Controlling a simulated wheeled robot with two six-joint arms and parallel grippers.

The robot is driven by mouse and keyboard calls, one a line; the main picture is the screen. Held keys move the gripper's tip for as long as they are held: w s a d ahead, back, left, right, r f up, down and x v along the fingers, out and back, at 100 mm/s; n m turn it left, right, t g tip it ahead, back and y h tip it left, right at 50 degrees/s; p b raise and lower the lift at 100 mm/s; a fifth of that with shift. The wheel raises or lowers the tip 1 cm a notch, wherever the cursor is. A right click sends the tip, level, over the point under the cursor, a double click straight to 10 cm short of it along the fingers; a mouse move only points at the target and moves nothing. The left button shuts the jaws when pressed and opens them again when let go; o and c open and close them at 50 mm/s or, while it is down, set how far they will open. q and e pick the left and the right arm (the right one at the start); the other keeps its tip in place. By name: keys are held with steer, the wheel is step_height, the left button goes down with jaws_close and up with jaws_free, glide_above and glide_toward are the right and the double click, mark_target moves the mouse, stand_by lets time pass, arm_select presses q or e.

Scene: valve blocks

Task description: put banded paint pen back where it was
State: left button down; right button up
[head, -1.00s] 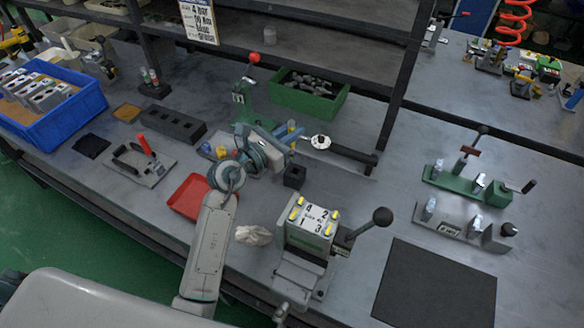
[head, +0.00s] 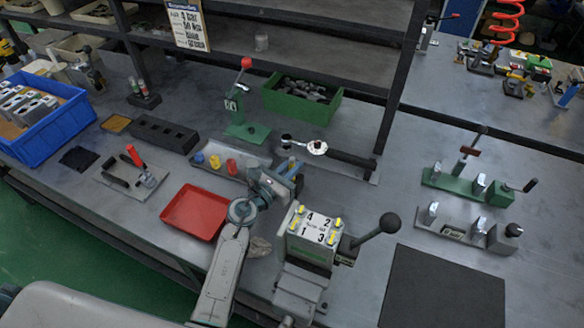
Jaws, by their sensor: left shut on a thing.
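My left gripper (head: 285,176) reaches in from the bottom over the middle of the bench. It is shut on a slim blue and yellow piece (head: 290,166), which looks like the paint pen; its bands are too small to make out. The gripper hides much of it. A small black block (head: 298,185) shows partly behind the gripper, close to the held piece; I cannot tell whether they touch. My right gripper is not in view.
A red tray (head: 194,211) lies left of my arm, and a valve block (head: 312,238) with a black-knobbed lever stands right. Behind are a grey tray (head: 258,153) with coloured caps, a green toggle press (head: 246,131) and a green bin (head: 302,110). A dark mat (head: 442,290) is clear.

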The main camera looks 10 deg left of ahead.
arm_select(q)
steer(key=c, duration=1.9)
jaws_free()
steer(key=shift+f, duration=0.15)
steer(key=o, duration=0.5)
steer(key=shift+c, duration=0.2)
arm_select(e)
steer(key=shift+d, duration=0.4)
arm_select(q)
steer(key=shift+r, duration=0.2)
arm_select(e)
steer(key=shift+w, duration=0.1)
